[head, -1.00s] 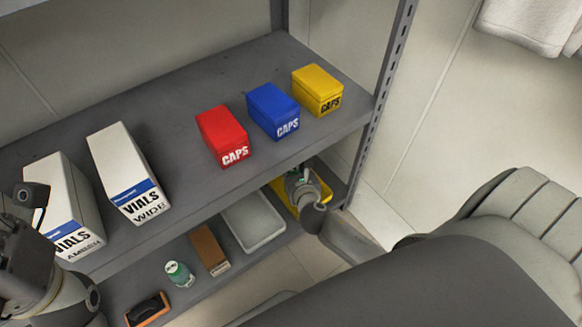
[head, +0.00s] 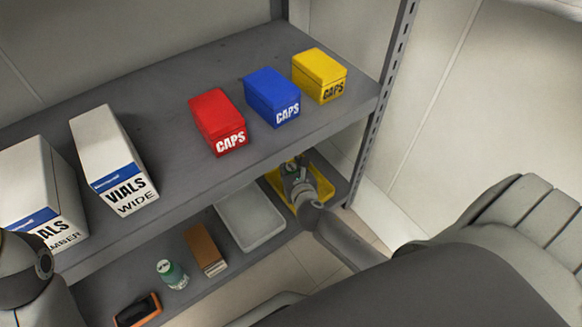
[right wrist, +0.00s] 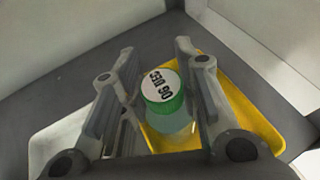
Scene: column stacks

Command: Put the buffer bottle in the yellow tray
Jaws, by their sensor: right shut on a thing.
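My right gripper (head: 291,172) reaches under the upper shelf, at the yellow tray (head: 325,191) on the lower shelf. In the right wrist view, it is shut on a bottle with a green cap and a white lettered top (right wrist: 165,92). The bottle looks upright, with the yellow tray (right wrist: 262,118) below and around it. I cannot tell whether its base touches the tray floor. The lettering is not clear enough to confirm it is the buffer bottle. My left gripper is out of view; only part of that arm shows at the left edge.
The lower shelf also holds a white tray (head: 250,217), a brown box (head: 205,250), another green-capped bottle (head: 172,274) and an orange-black object (head: 137,311). Caps boxes (head: 218,122) and vials boxes (head: 113,160) stand on the upper shelf (head: 170,75). A shelf post (head: 388,88) stands at right.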

